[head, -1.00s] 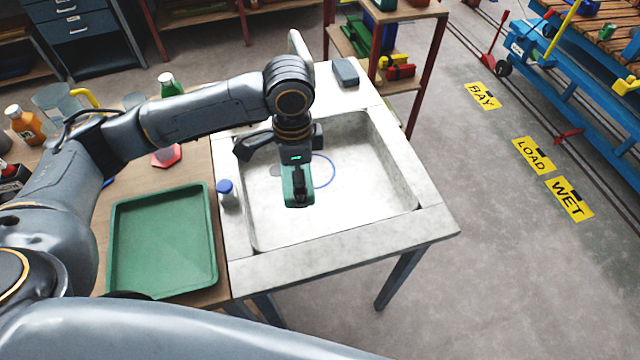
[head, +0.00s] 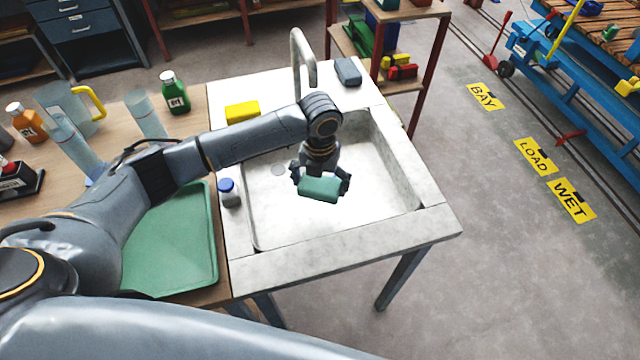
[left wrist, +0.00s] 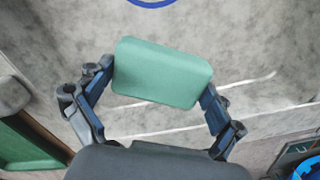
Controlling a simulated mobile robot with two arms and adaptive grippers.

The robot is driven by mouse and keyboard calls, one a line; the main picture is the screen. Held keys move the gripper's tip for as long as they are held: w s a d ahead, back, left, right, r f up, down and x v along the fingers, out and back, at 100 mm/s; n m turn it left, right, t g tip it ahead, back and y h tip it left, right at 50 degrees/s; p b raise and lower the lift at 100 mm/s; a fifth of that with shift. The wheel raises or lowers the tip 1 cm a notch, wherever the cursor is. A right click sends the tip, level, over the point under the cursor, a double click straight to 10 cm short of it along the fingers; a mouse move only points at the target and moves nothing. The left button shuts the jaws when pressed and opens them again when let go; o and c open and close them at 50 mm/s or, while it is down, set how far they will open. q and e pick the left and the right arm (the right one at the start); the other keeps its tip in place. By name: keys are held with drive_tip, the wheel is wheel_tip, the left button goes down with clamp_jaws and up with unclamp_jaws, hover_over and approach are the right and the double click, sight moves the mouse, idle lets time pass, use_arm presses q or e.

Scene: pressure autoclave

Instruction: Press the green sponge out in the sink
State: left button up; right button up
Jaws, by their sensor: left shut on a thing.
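The green sponge (head: 319,189) is between the fingers of my left gripper (head: 321,183), over the basin of the sink (head: 380,170). In the left wrist view the sponge (left wrist: 162,73) lies across between the two fingertips of the left gripper (left wrist: 163,88), with a finger at each end. The gripper is shut on it. It looks whole and block-shaped; its height above the sink floor is hard to tell. My right gripper is not in view.
A tap (head: 303,58) rises at the sink's back edge. A yellow block (head: 242,110) and a grey block (head: 347,71) lie on the rim. A blue-capped bottle (head: 228,192) stands at the left rim. A green tray (head: 180,240) lies on the wooden table, with bottles and clear vessels behind.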

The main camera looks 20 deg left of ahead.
sight(319, 208)
use_arm(q)
drive_tip(key=shift+f+m, duration=0.35)
drive_tip(key=shift+m, duration=0.25)
drive_tip(key=shift+f+b, duration=0.65)
drive_tip(key=shift+b, duration=0.05)
wheel_tip(319, 208, down, 4)
drive_tip(key=b, duration=0.4)
drive_tip(key=shift+w+f+b, duration=0.1)
drive_tip(key=shift+f+b, duration=0.25)
drive_tip(key=shift+b, duration=0.3)
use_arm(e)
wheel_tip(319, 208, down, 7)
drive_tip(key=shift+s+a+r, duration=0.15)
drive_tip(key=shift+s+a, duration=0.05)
use_arm(q)
drive_tip(key=shift+f, duration=0.6)
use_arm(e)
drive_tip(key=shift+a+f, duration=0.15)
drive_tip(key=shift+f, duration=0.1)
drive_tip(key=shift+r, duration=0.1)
use_arm(q)
wheel_tip(319, 208, up, 7)
drive_tip(key=p, duration=0.7)
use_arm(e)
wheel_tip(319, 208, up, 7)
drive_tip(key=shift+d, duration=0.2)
